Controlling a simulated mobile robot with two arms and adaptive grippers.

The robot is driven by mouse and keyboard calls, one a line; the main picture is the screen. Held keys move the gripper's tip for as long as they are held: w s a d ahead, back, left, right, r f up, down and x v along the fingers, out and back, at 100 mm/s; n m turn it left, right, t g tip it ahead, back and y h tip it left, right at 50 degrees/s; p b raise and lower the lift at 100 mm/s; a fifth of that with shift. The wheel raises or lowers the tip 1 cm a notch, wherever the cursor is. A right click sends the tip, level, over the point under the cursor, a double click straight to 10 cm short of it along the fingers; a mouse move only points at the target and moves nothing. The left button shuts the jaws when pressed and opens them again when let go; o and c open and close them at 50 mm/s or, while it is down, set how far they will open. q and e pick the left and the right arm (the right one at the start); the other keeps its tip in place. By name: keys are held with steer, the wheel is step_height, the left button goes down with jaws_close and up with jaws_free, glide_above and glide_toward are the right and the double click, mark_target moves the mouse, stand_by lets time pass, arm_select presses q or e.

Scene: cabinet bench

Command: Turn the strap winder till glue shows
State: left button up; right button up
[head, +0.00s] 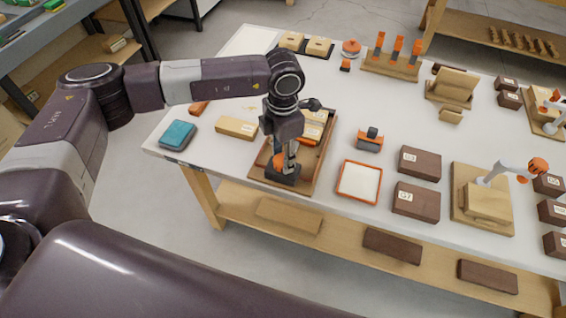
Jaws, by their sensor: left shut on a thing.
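My left gripper (288,150) points down over a brown wooden tray (308,181) near the left end of the bench. It is shut on the strap winder (284,175), a dark block with an orange part, at the tray's front. The fingers and wrist hide much of the winder. Behind the gripper, light wooden pieces with orange (316,117) lie in the tray, partly covered by my wrist. I cannot make out any glue. My right gripper is not in view.
A teal box (178,134) and a labelled wooden block (236,127) lie left of the tray. An orange-rimmed white tray (359,181), an orange-grey device (370,140) and dark labelled blocks (416,201) stand to the right. The bench is bare between these.

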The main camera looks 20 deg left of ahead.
mark_target(282, 159)
arm_select(q)
steer(key=m+b, duration=0.3)
steer(key=shift+w+f+b, duration=0.1)
steer(key=shift+f+b, duration=0.05)
steer(key=shift+b, duration=0.15)
steer(key=shift+r+m+b, duration=0.25)
steer(key=shift+m+b, duration=1)
steer(key=shift+m, duration=0.35)
steer(key=o, duration=1.1)
steer(key=shift+a, duration=0.1)
steer(key=shift+o, duration=0.3)
step_height(282, 159, up, 12)
